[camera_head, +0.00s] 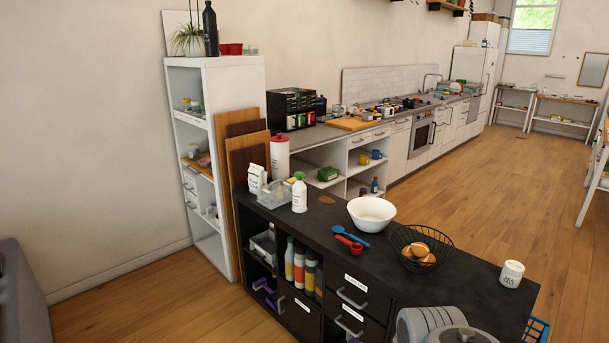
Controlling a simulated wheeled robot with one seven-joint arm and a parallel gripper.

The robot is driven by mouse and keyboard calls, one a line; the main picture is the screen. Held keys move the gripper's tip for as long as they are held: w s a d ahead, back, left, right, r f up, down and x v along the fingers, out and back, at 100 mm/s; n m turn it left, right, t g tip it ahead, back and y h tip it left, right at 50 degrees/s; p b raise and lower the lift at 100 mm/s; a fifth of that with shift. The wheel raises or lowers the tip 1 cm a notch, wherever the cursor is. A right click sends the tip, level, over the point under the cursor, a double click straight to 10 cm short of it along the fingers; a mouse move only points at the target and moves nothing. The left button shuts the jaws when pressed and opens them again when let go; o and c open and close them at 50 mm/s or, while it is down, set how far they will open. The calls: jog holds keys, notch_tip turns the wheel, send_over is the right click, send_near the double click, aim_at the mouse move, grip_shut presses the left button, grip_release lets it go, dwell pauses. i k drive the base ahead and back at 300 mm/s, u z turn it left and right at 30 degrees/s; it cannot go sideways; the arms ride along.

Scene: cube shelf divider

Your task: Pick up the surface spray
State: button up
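A white bottle with a green top (299,194) stands upright on the black counter, at its back left end. It looks like a spray or cleaner bottle, but its label is too small to read. Several bottles with orange, yellow and other colours (300,268) stand in an open compartment at the counter's front; their labels are also unreadable. I cannot tell for certain which one is the surface spray. Part of my arm shows at the bottom right edge, in front of the counter. My gripper is not in view.
A white bowl (371,212), measuring spoons (349,240), a wire basket (421,246) and a white jar (511,273) stand rightward. Wooden floor (480,190) is open behind.

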aim_at(299, 189)
jog(key=u, duration=0.55)
jog(key=i, duration=2.2)
jog(key=u, duration=0.85)
jog(key=i, duration=0.6)
jog(key=z, duration=0.1)
